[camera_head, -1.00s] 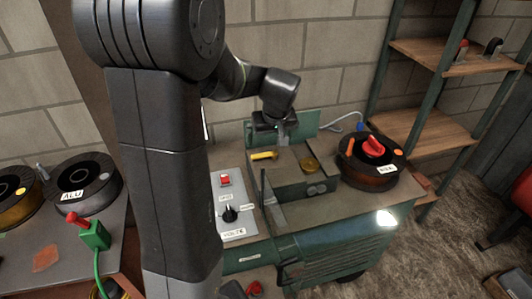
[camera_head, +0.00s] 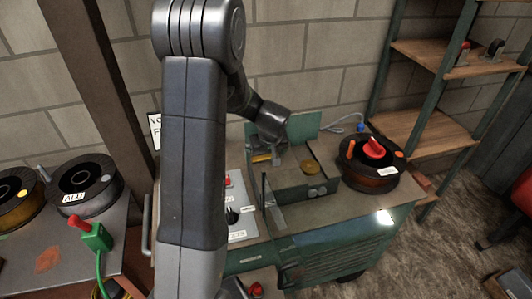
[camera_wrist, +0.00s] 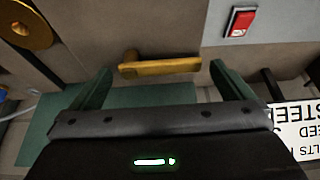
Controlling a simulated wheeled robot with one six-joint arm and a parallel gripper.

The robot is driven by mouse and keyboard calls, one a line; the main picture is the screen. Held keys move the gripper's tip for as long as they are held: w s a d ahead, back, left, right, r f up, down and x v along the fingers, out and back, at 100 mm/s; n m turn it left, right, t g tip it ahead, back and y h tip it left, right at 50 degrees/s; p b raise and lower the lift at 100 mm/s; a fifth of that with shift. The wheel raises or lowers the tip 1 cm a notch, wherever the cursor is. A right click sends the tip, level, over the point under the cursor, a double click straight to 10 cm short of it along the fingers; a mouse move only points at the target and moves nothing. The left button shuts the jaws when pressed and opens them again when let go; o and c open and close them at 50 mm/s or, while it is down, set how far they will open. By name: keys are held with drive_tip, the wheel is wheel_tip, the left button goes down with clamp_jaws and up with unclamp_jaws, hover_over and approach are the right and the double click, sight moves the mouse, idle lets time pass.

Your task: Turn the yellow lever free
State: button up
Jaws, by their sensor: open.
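The yellow lever (camera_wrist: 160,66) lies across the top of the grey machine box, with its round pivot at the left end in the wrist view. It also shows small in the head view (camera_head: 262,158), partly hidden by my gripper. My gripper (camera_wrist: 160,80) is open. Its two green fingers stand to the left and right of the lever in the wrist view, and the lever appears between them and slightly beyond. Contact cannot be told. In the head view my gripper (camera_head: 272,145) is low over the machine's back edge.
A red switch (camera_wrist: 240,22) sits beside the lever. A black knob (camera_head: 232,217) is on the control panel. A dark spool with a red knob (camera_head: 374,150) stands right of the box. A green upright plate (camera_head: 303,127) stands behind.

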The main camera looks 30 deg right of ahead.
drive_tip(key=c, duration=1.3)
